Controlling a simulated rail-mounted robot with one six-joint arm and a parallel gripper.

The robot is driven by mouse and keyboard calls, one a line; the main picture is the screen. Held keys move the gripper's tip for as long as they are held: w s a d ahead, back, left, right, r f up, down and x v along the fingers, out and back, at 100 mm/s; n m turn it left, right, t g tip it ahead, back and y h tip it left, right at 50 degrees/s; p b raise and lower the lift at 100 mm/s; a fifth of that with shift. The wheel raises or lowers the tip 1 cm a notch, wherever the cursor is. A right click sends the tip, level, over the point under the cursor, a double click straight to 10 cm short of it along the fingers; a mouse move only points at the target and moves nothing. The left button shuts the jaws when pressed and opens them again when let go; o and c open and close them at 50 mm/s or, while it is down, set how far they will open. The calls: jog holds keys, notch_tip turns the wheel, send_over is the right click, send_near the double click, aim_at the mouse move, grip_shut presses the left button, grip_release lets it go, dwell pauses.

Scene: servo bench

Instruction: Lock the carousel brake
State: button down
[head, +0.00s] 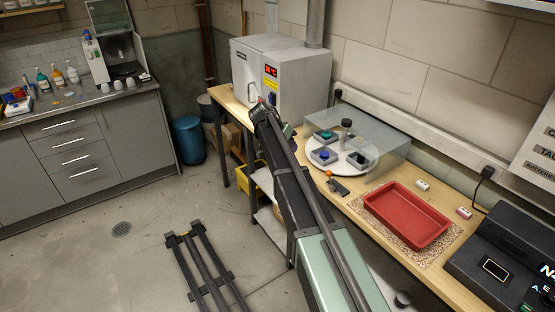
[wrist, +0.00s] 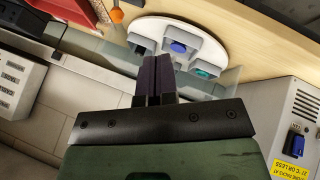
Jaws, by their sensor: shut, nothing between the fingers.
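The carousel (head: 313,166) is a round white turntable on the wooden bench, partly under a clear cover. It holds grey bins with blue and teal items, and a dark knob (head: 347,123) stands at it. A small dark lever with an orange ball (head: 329,173) sits at its front edge and looks like the brake; its exact setting is hard to tell. The orange ball (wrist: 117,15) also shows in the wrist view, above left of my fingers. My gripper (head: 261,104) is shut and empty, in front of the grey oven, left of the carousel. In the wrist view its fingers (wrist: 153,72) overlap the carousel's near edge.
The clear cover (head: 385,140) stands over the carousel's back and right. A red tray (head: 408,214) lies to the right on a speckled mat. The grey oven (head: 290,80) stands at the left end of the bench. A black device (head: 505,265) sits at front right.

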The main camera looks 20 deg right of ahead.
jog(key=s+d+f+b, duration=0.5)
jog(key=d+f+b, duration=0.2)
jog(key=d+b, duration=0.1)
jog(key=shift+s+d+f, duration=0.2)
jog(key=shift+d+f, duration=0.2)
jog(key=shift+d, duration=0.5)
jog(key=shift+a+r, duration=0.1)
